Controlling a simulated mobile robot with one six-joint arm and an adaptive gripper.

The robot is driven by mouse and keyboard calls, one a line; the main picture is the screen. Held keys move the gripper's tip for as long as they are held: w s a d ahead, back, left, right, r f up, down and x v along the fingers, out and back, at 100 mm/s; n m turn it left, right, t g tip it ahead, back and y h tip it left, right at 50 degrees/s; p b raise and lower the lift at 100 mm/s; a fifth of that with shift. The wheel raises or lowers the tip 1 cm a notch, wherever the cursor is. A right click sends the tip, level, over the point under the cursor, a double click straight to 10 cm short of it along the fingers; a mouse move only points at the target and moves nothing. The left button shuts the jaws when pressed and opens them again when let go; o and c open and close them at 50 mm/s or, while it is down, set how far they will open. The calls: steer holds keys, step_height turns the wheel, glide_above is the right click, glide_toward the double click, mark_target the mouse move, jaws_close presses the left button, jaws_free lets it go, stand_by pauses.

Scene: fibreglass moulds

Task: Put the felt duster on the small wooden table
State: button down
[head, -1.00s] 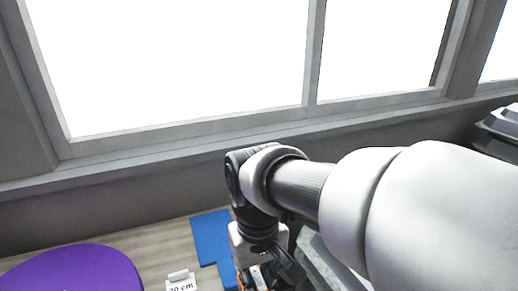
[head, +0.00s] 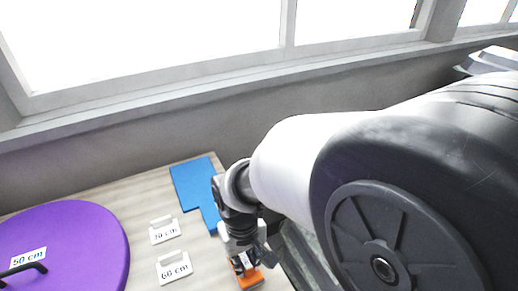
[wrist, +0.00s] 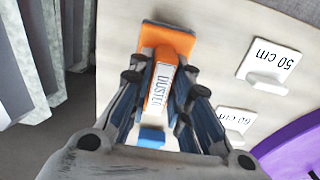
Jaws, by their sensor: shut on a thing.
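The felt duster (wrist: 170,40) has an orange block and an orange handle with a white "DUSTER" label. My gripper (wrist: 160,80) is shut on its handle in the wrist view, with a finger on each side. In the head view the duster (head: 251,279) shows as an orange patch below my gripper (head: 243,258), partly hidden by it. A pale wooden top (head: 140,200) lies beneath, and the duster is over it near its edge. I cannot tell whether the duster touches it, or whether this is the small wooden table.
A purple disc (head: 90,235) marked "50 cm", white label cards (head: 175,270) and blue flat pieces (head: 195,185) lie on the wooden top. Grey ribbed shapes (wrist: 30,60) stand beyond its edge in the wrist view. A wall with windows (head: 150,40) closes the back.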

steer(key=shift+f, duration=0.7)
steer(key=shift+f, duration=0.1)
steer(key=c, duration=1.5)
jaws_free()
